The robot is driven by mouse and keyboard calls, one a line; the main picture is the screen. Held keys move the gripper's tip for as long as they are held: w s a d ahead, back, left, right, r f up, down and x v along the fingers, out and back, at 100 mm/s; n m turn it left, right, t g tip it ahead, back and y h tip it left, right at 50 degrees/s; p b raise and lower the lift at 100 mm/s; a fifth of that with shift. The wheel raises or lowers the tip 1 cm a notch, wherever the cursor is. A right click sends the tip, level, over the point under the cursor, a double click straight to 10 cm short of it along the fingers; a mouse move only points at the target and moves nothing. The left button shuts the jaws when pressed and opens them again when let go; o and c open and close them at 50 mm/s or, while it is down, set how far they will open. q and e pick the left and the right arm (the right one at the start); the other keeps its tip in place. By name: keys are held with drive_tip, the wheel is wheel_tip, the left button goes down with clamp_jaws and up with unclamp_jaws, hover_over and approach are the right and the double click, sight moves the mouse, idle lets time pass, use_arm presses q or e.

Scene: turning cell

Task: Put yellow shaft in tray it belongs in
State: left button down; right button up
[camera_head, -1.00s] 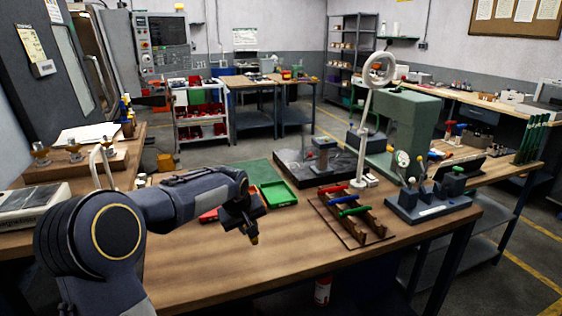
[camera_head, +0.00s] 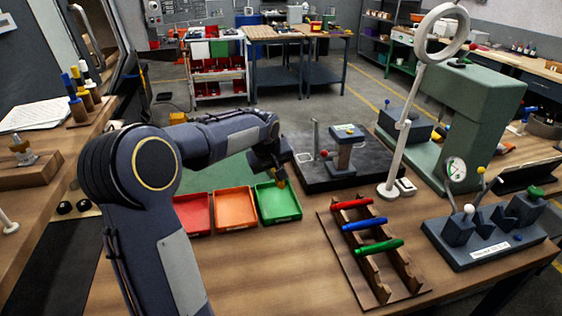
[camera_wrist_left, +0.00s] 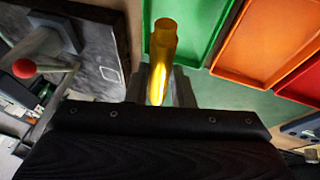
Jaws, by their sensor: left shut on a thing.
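My left gripper (camera_head: 272,167) is shut on the yellow shaft (camera_wrist_left: 163,50), which points out from between the jaws. In the head view only a small yellow-orange end of the shaft (camera_head: 281,184) shows, at the back edge of the green tray (camera_head: 280,217). In the wrist view the shaft overlaps the green tray (camera_wrist_left: 199,20); its height above the tray is hard to tell. The orange tray (camera_head: 236,220) and red tray (camera_head: 194,229) stand in a row to the left of the green one. All three look empty. My right gripper is out of view.
A wooden rack (camera_head: 372,275) holds a red, a blue and a green shaft to the right of the trays. A dark plate with a stand (camera_head: 344,150) lies behind the gripper. A white ring lamp (camera_head: 397,150) and a gauge block (camera_head: 485,250) stand farther right.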

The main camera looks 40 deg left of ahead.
use_arm(q)
drive_tip(key=shift+w+f, duration=0.1)
drive_tip(key=shift+f+b, duration=0.65)
drive_tip(key=shift+f, duration=0.05)
wheel_tip(320, 180, down, 8)
drive_tip(key=b, duration=0.6)
drive_tip(key=shift+r, duration=0.1)
drive_tip(key=c, duration=1.2)
unclamp_jaws()
drive_tip(key=v, duration=0.8)
